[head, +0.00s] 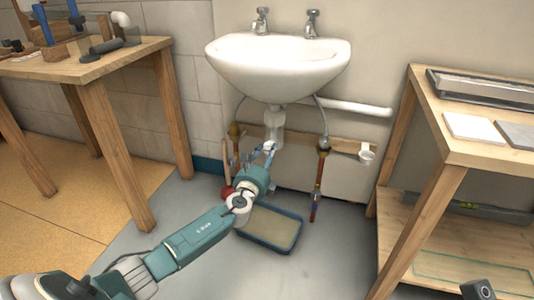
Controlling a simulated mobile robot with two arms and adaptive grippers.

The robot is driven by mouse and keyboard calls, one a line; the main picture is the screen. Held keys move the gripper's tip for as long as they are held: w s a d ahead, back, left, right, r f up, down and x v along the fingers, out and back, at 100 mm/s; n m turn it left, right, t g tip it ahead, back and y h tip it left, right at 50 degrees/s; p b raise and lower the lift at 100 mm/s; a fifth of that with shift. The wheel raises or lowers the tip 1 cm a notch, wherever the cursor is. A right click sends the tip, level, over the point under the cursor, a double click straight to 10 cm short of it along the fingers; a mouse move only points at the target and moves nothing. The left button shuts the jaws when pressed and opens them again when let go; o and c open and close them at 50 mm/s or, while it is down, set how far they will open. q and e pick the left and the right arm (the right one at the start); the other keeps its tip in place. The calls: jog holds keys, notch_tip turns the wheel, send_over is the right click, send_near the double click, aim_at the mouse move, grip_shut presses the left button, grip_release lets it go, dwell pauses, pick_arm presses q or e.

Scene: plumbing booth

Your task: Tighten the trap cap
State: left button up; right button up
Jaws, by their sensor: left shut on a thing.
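The white trap (275,127) hangs under the basin, in the middle of the head view. The trap cap (268,146) is at its lower end, a small pale piece mostly hidden by my fingers. My left gripper (267,152) reaches up from below and is shut on the cap. Its blue-grey fingers are around the cap's sides. The cap's thread and how far it sits on the trap cannot be seen.
The white sink (278,68) is above the trap. Copper supply pipes (319,170) with valves stand either side of my gripper. A shallow tray (270,229) lies on the floor below. Wooden benches stand left (120,60) and right (480,150).

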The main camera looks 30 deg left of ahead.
pick_arm(q)
jog(key=shift+a, duration=0.35)
jog(key=o, duration=1.2)
jog(key=shift+s, duration=0.15)
jog(key=shift+d, duration=0.1)
jog(key=shift+s+d, duration=0.2)
jog(key=shift+s, duration=0.15)
jog(key=v, duration=1.1)
jog(key=shift+s, duration=0.1)
